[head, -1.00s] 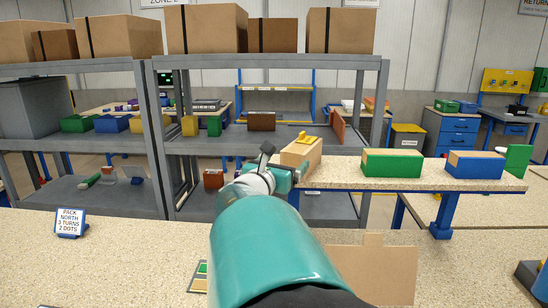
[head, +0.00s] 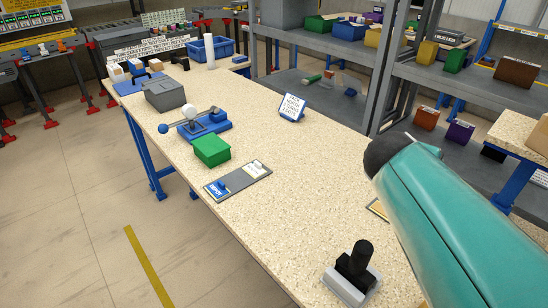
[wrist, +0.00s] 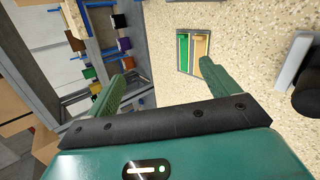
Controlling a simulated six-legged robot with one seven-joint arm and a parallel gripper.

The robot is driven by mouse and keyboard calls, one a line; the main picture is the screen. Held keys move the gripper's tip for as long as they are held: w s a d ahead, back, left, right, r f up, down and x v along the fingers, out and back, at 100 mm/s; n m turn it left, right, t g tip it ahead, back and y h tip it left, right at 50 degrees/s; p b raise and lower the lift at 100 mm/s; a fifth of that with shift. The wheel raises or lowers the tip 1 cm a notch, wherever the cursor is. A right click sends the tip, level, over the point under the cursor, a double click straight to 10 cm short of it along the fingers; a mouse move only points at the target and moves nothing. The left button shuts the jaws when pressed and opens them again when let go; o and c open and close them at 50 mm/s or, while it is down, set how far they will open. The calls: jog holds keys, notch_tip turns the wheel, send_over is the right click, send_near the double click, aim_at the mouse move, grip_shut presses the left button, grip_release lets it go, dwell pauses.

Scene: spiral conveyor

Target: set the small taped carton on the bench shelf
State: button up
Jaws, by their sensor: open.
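The bench shelf (head: 510,132), a speckled board on blue supports, shows only partly at the right edge of the head view. A brown carton (head: 539,136) sits on it, cut off by the frame edge; I cannot see tape on it or tell whether it is the small taped carton. My gripper (wrist: 165,78) is open in the wrist view, with its two green fingers apart and nothing between them. It is tilted over the speckled bench (wrist: 250,50). In the head view my teal arm covers the right side and hides the gripper.
The long bench (head: 255,215) carries a green block (head: 211,150), a blue device with a lever (head: 204,124), a grey box (head: 164,95), a label tray (head: 238,180), a sign (head: 292,107) and a black-handled tool (head: 354,272). The bench's middle is clear.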

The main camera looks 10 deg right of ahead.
jog(key=a+f+m+y, duration=0.2)
jog(key=a+y, duration=0.1)
jog(key=a, duration=0.4)
jog(key=s+a+f+m+t+y, duration=0.1)
jog(key=a+m+y, duration=0.1)
jog(key=a, duration=0.6)
jog(key=a+f+m+t+y, duration=0.1)
jog(key=a+y, duration=0.3)
jog(key=a, duration=0.4)
jog(key=shift+s+a+f+m+y, duration=0.25)
jog(key=shift+s+f+m+y, duration=0.1)
jog(key=shift+f+m, duration=0.45)
